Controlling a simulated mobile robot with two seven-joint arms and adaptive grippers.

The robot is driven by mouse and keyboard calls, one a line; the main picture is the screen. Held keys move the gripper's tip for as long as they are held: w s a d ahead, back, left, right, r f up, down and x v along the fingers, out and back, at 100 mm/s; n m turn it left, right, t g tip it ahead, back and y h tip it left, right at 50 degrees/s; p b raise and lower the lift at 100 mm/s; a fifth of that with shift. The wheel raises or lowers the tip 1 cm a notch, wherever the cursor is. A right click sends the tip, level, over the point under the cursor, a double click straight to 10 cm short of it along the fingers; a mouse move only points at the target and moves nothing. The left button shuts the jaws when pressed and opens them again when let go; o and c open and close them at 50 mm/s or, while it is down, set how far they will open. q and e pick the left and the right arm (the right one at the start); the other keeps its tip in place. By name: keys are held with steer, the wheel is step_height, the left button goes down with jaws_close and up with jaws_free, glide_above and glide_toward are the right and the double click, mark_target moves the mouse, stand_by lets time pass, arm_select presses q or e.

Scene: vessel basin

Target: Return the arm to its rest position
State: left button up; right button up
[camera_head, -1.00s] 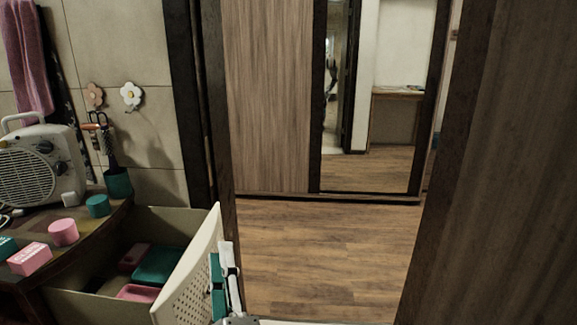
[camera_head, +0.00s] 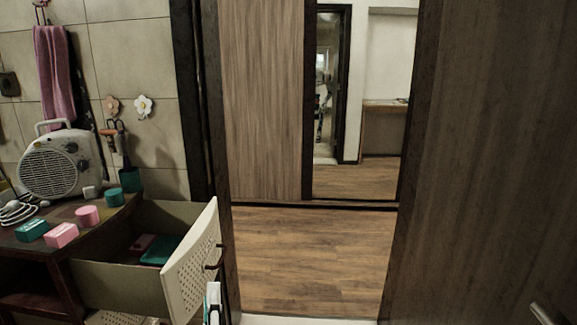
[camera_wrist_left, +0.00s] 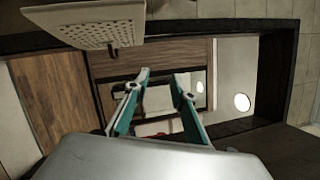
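My left gripper (camera_head: 212,298) is at the bottom of the head view, just below and in front of the open drawer's perforated front. In the left wrist view its two white and teal fingers (camera_wrist_left: 162,84) are spread, with nothing between them. The drawer (camera_head: 192,262) is pulled out; its dark handle (camera_head: 215,254) is above the gripper and apart from it. The perforated front also shows at the upper left of the wrist view (camera_wrist_left: 85,22). My right gripper is in neither view.
A heater (camera_head: 60,165), pink and teal containers (camera_head: 87,216) and small boxes (camera_head: 61,235) stand on the cabinet top. The drawer holds a teal item (camera_head: 161,250). The wooden floor (camera_head: 300,260) ahead is clear. A dark wooden panel (camera_head: 490,150) stands at the right.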

arm_select(q)
steer(key=s+a+f+n+g+h+b, duration=0.2)
steer(key=s+f+n+g, duration=0.1)
steer(key=f, duration=0.9)
steer(key=s+a+f+n+g+h+b, duration=0.1)
steer(key=s+f+n+g+h+b, duration=0.2)
steer(key=f, duration=0.9)
steer(key=s+a+f+n+g+h+b, duration=0.25)
steer(key=s+f+n, duration=0.55)
steer(key=s+f, duration=0.5)
step_height(320, 180, up, 7)
steer(key=s+p, duration=0.2)
steer(key=p, duration=1.1)
steer(key=shift+d+r+g+p, duration=0.2)
steer(key=shift+g+p, duration=0.1)
steer(key=shift+g, duration=0.05)
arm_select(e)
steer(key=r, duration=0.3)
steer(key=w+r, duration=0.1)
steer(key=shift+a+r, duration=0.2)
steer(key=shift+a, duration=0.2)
arm_select(q)
steer(key=shift+a, duration=0.1)
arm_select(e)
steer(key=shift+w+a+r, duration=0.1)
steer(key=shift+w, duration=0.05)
